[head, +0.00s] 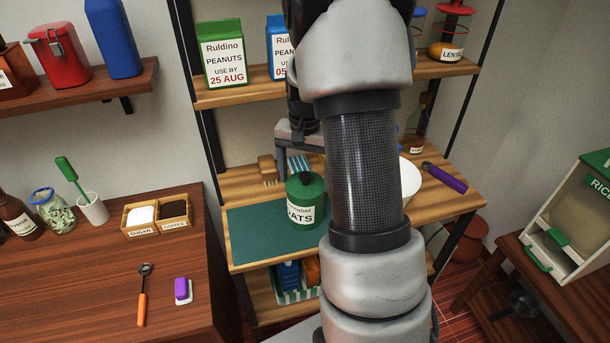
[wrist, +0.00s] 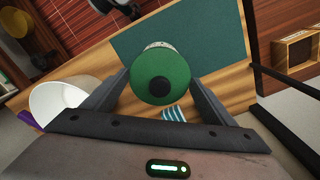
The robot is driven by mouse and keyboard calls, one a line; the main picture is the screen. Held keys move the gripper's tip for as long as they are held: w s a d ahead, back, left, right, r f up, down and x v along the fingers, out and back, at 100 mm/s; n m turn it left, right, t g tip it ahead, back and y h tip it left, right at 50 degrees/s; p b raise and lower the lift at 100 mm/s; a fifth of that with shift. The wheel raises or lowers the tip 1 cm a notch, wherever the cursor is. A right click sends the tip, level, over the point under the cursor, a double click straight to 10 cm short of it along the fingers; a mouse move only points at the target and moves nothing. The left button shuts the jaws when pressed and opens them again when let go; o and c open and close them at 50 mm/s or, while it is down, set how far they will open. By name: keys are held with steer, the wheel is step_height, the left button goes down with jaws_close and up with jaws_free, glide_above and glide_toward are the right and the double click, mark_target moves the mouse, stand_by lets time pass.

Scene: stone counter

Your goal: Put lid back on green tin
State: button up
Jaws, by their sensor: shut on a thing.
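The green tin (head: 303,213) with an OATS label stands upright on the teal mat (head: 252,235) on the wooden shelf. Its green lid (wrist: 175,60), with a dark round knob, is at the tin's top and looks level. I cannot tell whether it is fully seated. In the wrist view my gripper (wrist: 160,80) has one finger on each side of the lid, and I see the lid from above. A sliver of the tin's pale label shows past the lid's far edge.
A white bowl (wrist: 60,98) and a purple-handled tool (head: 445,178) lie to the right of the tin in the head view. A striped blue item (head: 298,164) and a wooden block (head: 267,168) are behind it. The mat's left part is clear.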

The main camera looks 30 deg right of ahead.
steer(key=o, duration=1.1)
steer(key=shift+r+p, duration=2.55)
steer(key=shift+r, duration=1)
steer(key=shift+c, duration=0.3)
jaws_close()
